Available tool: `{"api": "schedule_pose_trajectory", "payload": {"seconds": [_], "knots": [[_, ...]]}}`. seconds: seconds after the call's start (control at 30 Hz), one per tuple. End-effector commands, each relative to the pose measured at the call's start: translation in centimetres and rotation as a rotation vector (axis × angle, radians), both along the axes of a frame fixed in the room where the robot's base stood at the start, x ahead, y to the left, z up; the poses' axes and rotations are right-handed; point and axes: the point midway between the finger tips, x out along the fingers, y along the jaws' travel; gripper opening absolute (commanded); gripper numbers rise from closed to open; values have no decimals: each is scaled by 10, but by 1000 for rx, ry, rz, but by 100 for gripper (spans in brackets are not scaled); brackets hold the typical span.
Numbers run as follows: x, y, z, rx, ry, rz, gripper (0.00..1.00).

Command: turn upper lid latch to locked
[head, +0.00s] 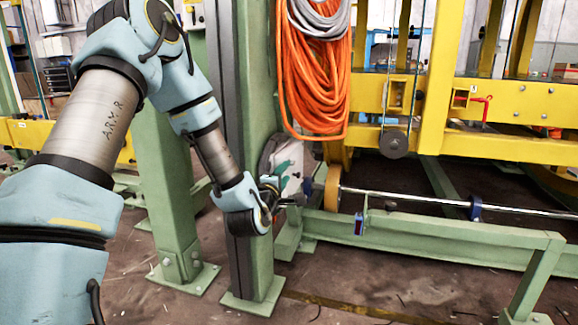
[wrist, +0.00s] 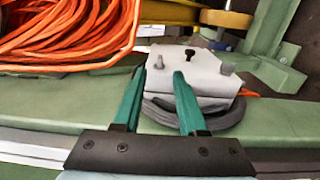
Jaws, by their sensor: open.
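A light grey box (wrist: 205,80) is ahead of my gripper (wrist: 159,71) in the wrist view. Its face bears a grey stub (wrist: 158,61) at left, a black knob (wrist: 190,54) in the middle and another grey stub (wrist: 226,67) at right. I cannot tell which is the upper lid latch, or its setting. My two teal fingers are apart and empty. The left stub shows between their tips; contact cannot be judged. The right finger overlaps the box's edge. In the head view the pale box (head: 296,160) is partly hidden behind a green post and my arm.
A dark cable (wrist: 225,122) loops around the box. An orange cable coil (head: 315,75) hangs on the green post (head: 258,100) and shows close by in the wrist view (wrist: 65,35). A metal shaft (head: 420,200) and green frame (head: 450,233) extend right.

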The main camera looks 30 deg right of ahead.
Motion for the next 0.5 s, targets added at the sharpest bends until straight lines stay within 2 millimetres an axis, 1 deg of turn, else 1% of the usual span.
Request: {"api": "schedule_pose_trajectory", "payload": {"seconds": [0.03,0.1,0.2,0.33,0.5], "knots": [[-8,7,1,3,3,0,41],[-16,16,1,1,3,1,41],[-26,24,-1,1,3,1,41],[-32,30,-1,1,2,1,41],[-34,32,-1,0,1,0,41]]}}
